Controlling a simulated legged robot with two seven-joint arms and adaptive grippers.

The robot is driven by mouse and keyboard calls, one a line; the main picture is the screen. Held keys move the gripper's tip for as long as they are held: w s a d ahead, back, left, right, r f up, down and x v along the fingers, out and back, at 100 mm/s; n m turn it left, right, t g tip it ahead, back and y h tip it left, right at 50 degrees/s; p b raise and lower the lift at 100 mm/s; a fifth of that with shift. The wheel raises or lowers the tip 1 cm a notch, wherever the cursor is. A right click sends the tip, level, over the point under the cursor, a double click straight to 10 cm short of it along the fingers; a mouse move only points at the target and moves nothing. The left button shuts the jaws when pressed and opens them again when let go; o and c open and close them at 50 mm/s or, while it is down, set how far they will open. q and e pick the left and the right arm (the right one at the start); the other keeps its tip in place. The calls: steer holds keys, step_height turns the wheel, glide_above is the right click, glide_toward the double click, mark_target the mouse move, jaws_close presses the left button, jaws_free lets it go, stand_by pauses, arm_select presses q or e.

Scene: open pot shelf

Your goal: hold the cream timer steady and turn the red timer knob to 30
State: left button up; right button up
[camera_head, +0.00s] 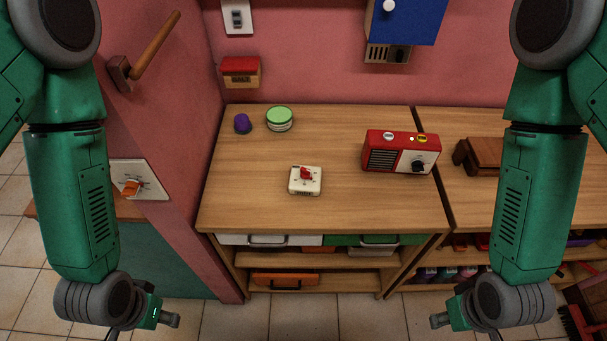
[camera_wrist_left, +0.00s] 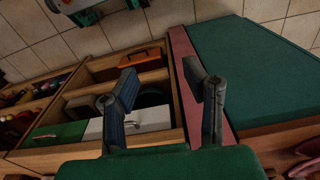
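The cream timer (camera_head: 304,187) is a small square block on the wooden counter, its lower side labelled with marks too small to read. The red timer knob (camera_head: 306,173) sits on its top; I cannot tell which number it points to. My left gripper (camera_head: 140,328) hangs low at the lower left, in front of the counter and far from the timer. In the left wrist view it (camera_wrist_left: 162,82) has its two fingers apart with nothing between them. My right gripper (camera_head: 466,328) hangs at the lower right, also away from the timer, partly cut off by the frame's edge.
A red radio (camera_head: 386,152) stands right of the timer. A green-lidded tin (camera_head: 279,119) and a purple object (camera_head: 242,123) stand behind it. Drawers and shelves lie below the counter (camera_head: 260,210). The counter around the timer is clear.

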arm_select(q)
steer(key=o, duration=1)
steer(key=shift+w+d, duration=0.1)
steer(key=shift+d, duration=0.3)
steer(key=o, duration=0.4)
steer(key=w+d+f+t, duration=0.1)
steer(key=w+d, duration=0.1)
steer(key=w+d+f, duration=0.1)
steer(key=d, duration=0.1)
steer(key=w+d+f+m+t+h, duration=0.1)
steer(key=w, duration=0.1)
steer(key=shift+w+d+t, duration=0.3)
steer(key=shift+d, duration=0.1)
steer(key=shift+c, duration=0.2)
steer(key=t, duration=1)
glide_toward(304, 192)
steer(key=shift+n, duration=0.3)
steer(key=x, duration=0.9)
steer(key=shift+w, duration=0.2)
steer(key=shift+w+d+f, duration=0.2)
steer(key=shift+w+f, duration=0.05)
steer(key=shift+w, duration=0.2)
